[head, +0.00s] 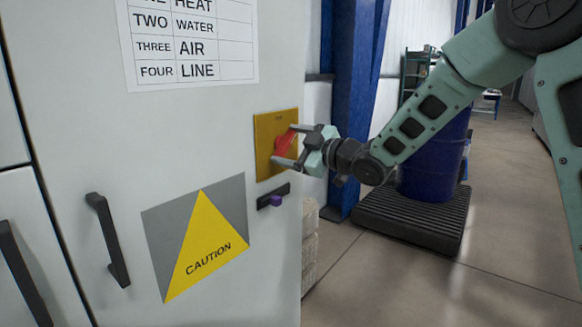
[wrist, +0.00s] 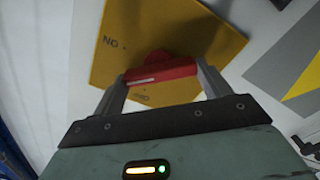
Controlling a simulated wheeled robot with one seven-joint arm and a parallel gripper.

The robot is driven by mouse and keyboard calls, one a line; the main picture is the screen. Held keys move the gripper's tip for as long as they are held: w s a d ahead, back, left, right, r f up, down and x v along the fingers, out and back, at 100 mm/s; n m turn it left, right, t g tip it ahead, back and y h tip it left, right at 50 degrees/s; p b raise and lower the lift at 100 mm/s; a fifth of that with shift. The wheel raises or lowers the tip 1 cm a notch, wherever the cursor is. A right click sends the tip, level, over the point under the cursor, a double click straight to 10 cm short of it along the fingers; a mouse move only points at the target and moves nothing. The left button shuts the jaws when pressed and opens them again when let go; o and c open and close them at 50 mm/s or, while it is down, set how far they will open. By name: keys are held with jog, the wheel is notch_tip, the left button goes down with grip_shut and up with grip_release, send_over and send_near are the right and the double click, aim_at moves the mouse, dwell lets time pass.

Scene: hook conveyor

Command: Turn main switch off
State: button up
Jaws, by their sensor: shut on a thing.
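The main switch is a red handle (head: 284,143) on a yellow square plate (head: 264,165), mounted on the grey cabinet door. In the wrist view the red handle (wrist: 160,76) lies across the yellow plate (wrist: 118,40), which carries dark lettering that I can only partly read. My gripper (head: 290,145) faces the plate from the right. Its two fingers are shut on the red handle, one at each end of it in the wrist view (wrist: 160,86). The fingers hide part of the handle in the head view.
A black latch with a purple part (head: 275,200) sits just below the plate. A caution sign (head: 205,245) and a black door handle (head: 108,240) are on the cabinet. A blue post (head: 352,100) and a blue drum (head: 432,165) on a black pallet (head: 412,218) stand behind my arm.

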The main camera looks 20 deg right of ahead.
jog(key=n+b, duration=0.3)
jog(key=b, duration=0.2)
jog(key=f+n+b, duration=0.1)
jog(key=n+b, duration=0.2)
jog(key=b, duration=0.1)
jog(key=shift+b, duration=0.35)
jog(key=n+b, duration=0.3)
jog(key=b, duration=0.1)
jog(key=shift+r+n, duration=0.25)
jog(key=shift+n, duration=0.15)
jog(key=o, duration=1)
jog(key=v, duration=1.7)
jog(key=shift+s+d+r, duration=0.1)
jog(key=shift+s, duration=0.1)
